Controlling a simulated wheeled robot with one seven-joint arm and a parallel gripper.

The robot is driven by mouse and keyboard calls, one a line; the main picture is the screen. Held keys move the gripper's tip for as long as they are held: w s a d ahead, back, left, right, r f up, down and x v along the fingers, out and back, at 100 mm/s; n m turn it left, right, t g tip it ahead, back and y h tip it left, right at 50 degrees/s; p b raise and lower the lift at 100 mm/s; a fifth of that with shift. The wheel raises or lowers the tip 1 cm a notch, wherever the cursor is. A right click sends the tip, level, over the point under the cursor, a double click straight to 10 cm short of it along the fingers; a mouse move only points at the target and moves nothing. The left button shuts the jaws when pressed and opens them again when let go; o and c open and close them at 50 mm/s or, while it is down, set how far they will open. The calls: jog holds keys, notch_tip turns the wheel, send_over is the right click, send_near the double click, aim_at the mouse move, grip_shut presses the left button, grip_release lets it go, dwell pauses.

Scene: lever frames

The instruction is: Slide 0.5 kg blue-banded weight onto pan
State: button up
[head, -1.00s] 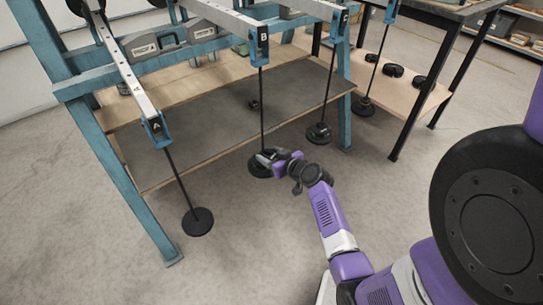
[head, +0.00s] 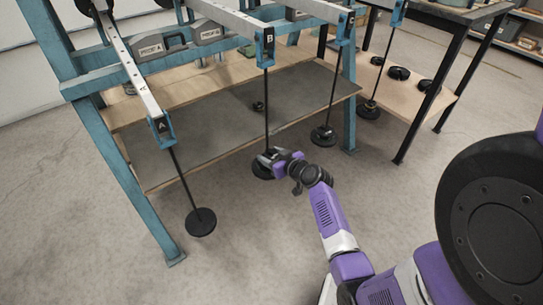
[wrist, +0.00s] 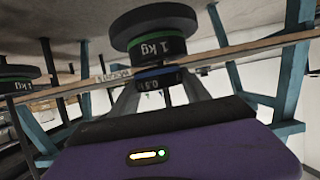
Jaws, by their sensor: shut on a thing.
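In the head view, my gripper (head: 268,158) is at the dark round pan (head: 262,171) hanging on the rod of lever B (head: 266,47), and partly covers it. In the wrist view, a small black weight with a blue band, marked 0.5 (wrist: 158,76), sits between my two fingers (wrist: 160,92), which are shut on it. A larger green-banded 1 kg weight (wrist: 155,42) shows just above it in the picture. I cannot tell whether the two touch, or whether the blue-banded weight rests on the pan.
A pan (head: 201,222) hangs from lever A at left; other pans (head: 323,135) and (head: 369,110) hang at right. Another 1 kg weight (wrist: 20,75) shows at left in the wrist view. Blue frame posts (head: 125,175) and a shelf edge (head: 230,142) stand close by. The front floor is clear.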

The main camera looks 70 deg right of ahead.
jog(key=shift+w+d+r, duration=0.1)
jog(key=shift+w+d, duration=0.05)
jog(key=shift+w, duration=0.5)
dwell(0.3)
jog(key=shift+f+b, duration=0.5)
jog(key=shift+b, duration=0.2)
dwell(0.4)
jog(key=o, duration=1.7)
jog(key=shift+o, duration=0.2)
jog(key=shift+f, duration=0.1)
jog(key=shift+p+v, duration=0.9)
jog(key=shift+v, duration=2.65)
